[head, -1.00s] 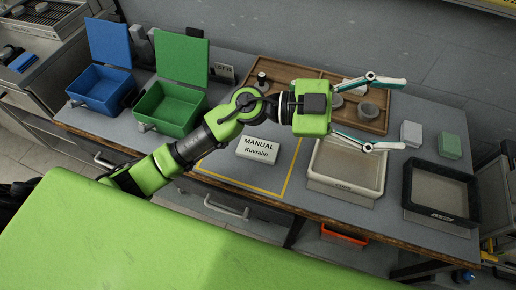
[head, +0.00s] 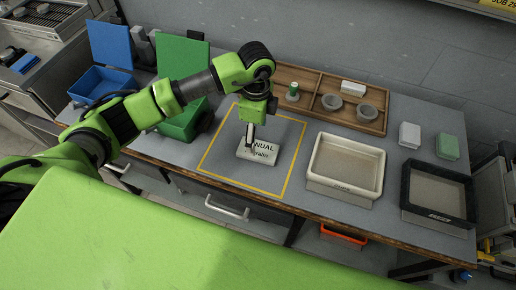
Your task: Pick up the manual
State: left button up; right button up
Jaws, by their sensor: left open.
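The manual (head: 270,150) is a small white block with black lettering, lying on the grey bench inside a yellow taped square. My left gripper (head: 250,146) points down over its left part and hides some of the lettering. The gripper is open, seen edge-on, with its fingertips at or just above the manual; I cannot tell whether they touch it. My right gripper is not in view.
A cream tray (head: 377,170) and a black tray (head: 408,188) stand to the right. A wooden tray (head: 314,78) with small parts lies behind. Blue (head: 92,84) and green (head: 180,127) lidded boxes stand at the left, partly behind my arm.

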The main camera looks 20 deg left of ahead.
aim_at(258, 149)
pick_arm(q)
notch_tip(258, 149, down, 3)
jog(key=shift+r, duration=0.2)
jog(key=f, duration=0.1)
jog(key=f+p, duration=0.2)
jog(key=f, duration=0.1)
jog(key=shift+w+d+f, duration=0.1)
jog(key=shift+w+d, duration=0.05)
jog(key=shift+w, duration=0.15)
jog(key=shift+f, duration=0.5)
jog(key=c, duration=1.3)
